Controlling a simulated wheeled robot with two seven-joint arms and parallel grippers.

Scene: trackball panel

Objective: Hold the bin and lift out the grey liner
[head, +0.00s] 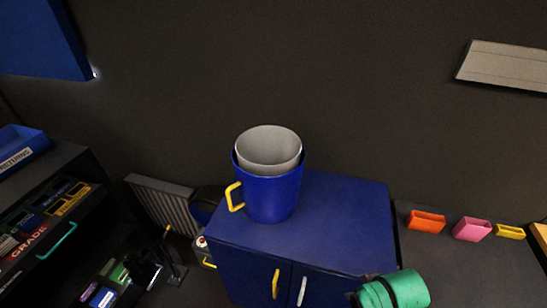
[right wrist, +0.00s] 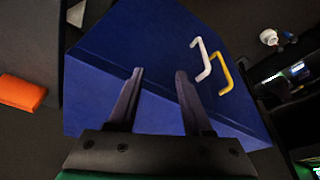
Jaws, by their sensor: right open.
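The blue bin (head: 270,199) stands upright on top of a blue cabinet (head: 340,215), with a yellow handle (head: 235,196) on its left side. The grey liner (head: 268,152) sits inside the bin, its rim standing above the bin's rim. Its lower part is hidden by the bin. My right gripper (right wrist: 159,75) is open and empty in the right wrist view, with the blue cabinet beyond its fingers. In the head view my green right wrist (head: 397,291) is at the cabinet's front right corner, apart from the bin. I do not make out my left gripper.
The cabinet front has a yellow handle (head: 276,284) and a white handle (head: 302,291). An orange box (head: 426,222), a pink box (head: 472,229) and a yellow box (head: 510,232) lie at right. A dark shelf (head: 75,235) stands at left. The cabinet top right of the bin is clear.

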